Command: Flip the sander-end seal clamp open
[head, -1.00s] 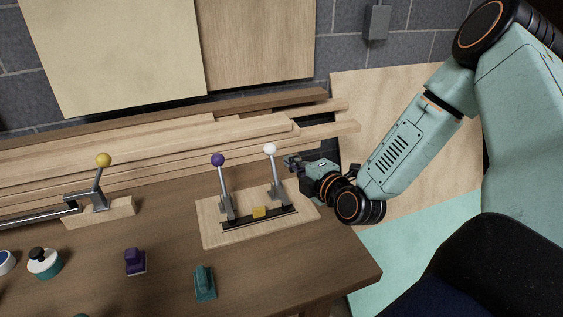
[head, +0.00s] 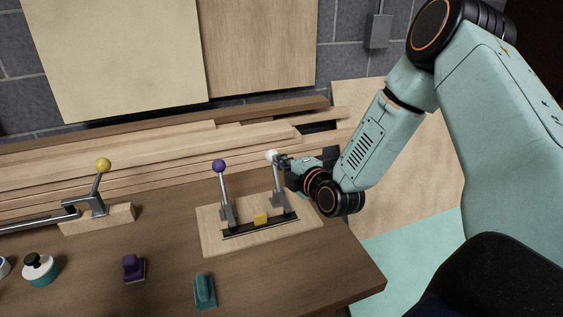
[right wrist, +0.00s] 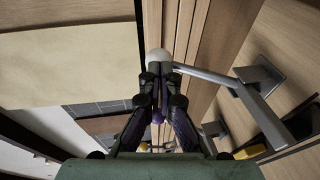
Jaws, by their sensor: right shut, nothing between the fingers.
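A light wooden board (head: 216,240) on the bench carries two upright clamp levers on a dark strip. The left lever has a purple knob (head: 219,166). The right lever (head: 279,191) has a white knob (head: 270,156). The frames do not label which is the sander-end one. My right gripper (head: 284,163) is shut and empty, its tips right beside the white knob. In the right wrist view the white knob (right wrist: 158,61) lies just past the fingertips (right wrist: 160,76); contact cannot be told. My left gripper is not in view.
A small yellow block (head: 261,219) sits between the levers. A yellow-knobbed clamp (head: 103,166) stands at left. A purple block (head: 134,268), a teal block (head: 204,291) and a round teal-and-white tool (head: 40,268) lie in front. Planks (head: 160,145) are stacked behind.

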